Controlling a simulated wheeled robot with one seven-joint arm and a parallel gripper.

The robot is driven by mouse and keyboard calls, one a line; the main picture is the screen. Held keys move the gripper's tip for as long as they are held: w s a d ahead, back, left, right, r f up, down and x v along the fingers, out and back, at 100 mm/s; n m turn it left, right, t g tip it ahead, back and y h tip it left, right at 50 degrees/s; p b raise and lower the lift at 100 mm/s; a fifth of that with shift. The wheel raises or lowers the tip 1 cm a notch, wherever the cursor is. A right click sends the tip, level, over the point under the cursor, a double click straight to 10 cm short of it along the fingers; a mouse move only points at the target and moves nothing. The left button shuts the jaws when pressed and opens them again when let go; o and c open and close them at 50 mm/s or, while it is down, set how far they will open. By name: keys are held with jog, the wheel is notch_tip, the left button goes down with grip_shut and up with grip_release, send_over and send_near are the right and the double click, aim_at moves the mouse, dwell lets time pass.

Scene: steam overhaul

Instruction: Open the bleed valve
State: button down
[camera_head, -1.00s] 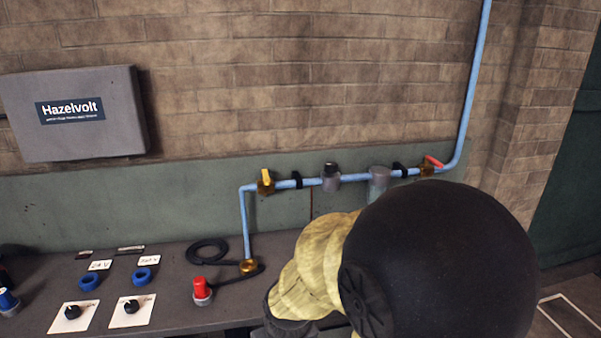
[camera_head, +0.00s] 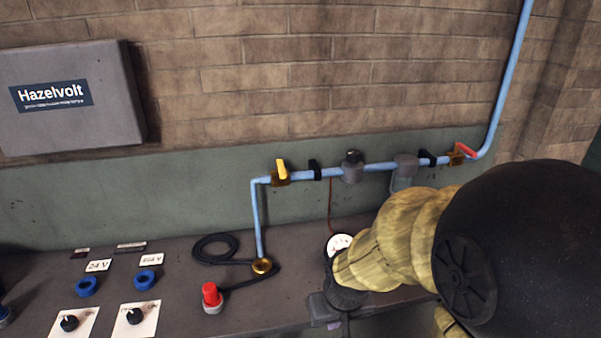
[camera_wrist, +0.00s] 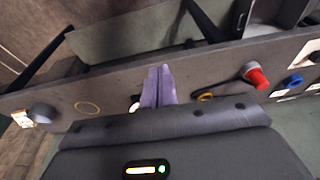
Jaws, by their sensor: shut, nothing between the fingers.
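A blue pipe (camera_head: 328,171) along the back wall carries a valve with a yellow lever (camera_head: 282,169) standing up at left and a valve with a red lever (camera_head: 464,148) lying slanted at right. I cannot tell which is the bleed valve. My gripper (camera_head: 333,325) is low at the bench's front edge, below and apart from both levers, partly hidden by my wrist. In the wrist view its purple fingers (camera_wrist: 160,72) are together and empty, pointing over the bench. Neither lever can be made out in the wrist view.
The bench holds a red button (camera_head: 211,295), which also shows in the wrist view (camera_wrist: 258,78), a brass ring (camera_head: 262,266), a coiled black hose (camera_head: 214,247), a white gauge (camera_head: 339,243), blue rings (camera_head: 148,279) and black knobs (camera_head: 135,316). A grey Hazelvolt box (camera_head: 70,115) hangs on the wall.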

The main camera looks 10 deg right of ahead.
jog(key=w+r+m+t+y+b, duration=0.15)
jog(key=w+m+y, duration=0.6)
jog(key=w, duration=1.15)
jog(key=w+d+r+m+t+y, duration=0.1)
jog(key=w+d+r+t+y, duration=0.4)
jog(key=w+d+r+t, duration=0.3)
jog(key=w+d+r, duration=0.1)
jog(key=w+d, duration=0.2)
jog(key=w, duration=0.2)
jog(key=shift+w+d+r+b, duration=0.2)
jog(key=shift+d+b, duration=0.15)
jog(key=shift+b, duration=0.05)
jog(key=shift+a+t+y, duration=0.1)
jog(key=shift+t+y, duration=0.15)
